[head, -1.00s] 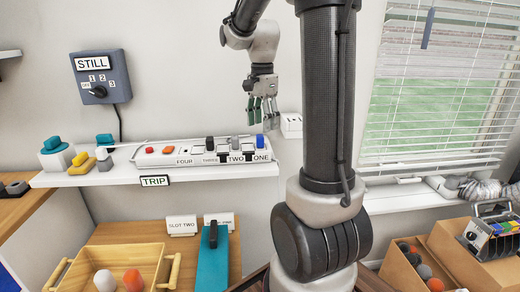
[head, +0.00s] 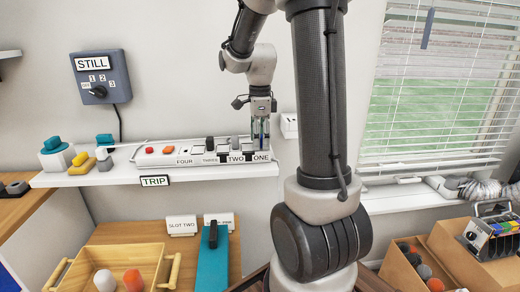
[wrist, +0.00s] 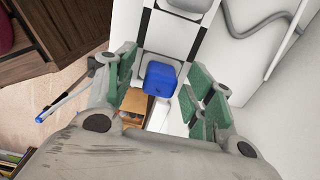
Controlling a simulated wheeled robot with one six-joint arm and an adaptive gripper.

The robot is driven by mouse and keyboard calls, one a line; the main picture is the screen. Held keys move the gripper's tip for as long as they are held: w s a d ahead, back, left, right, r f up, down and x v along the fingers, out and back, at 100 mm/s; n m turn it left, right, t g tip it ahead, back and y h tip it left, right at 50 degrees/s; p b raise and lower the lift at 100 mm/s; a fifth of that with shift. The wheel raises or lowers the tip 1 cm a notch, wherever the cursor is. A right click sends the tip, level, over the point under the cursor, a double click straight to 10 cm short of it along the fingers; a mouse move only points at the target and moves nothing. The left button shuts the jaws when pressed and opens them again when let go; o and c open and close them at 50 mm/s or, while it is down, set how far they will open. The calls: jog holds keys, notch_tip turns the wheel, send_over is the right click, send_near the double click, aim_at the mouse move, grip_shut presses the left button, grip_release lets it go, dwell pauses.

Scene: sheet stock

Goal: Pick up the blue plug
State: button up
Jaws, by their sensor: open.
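The blue plug (wrist: 161,78) stands in the end socket of the white strip, by the label ONE, and shows between my fingers in the wrist view. My gripper (head: 260,138) points down over that end of the strip in the head view, its fingers around the plug's place. In the wrist view my gripper (wrist: 163,95) is open, with green-padded fingers on both sides of the plug and gaps between. The plug is mostly hidden by the fingers in the head view. The white power strip (head: 185,158) lies on the shelf.
A grey plug (head: 234,143) and a black plug (head: 210,143) stand along the strip to the left. The white shelf (head: 100,178) carries the strip and several coloured blocks. A white wall outlet (head: 289,125) is close to the right of my gripper.

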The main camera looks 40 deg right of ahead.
aim_at(260, 135)
jog(key=c, duration=1.1)
jog(key=shift+r, duration=0.1)
notch_tip(260, 135, up, 14)
jog(key=shift+f, duration=0.1)
dwell(0.4)
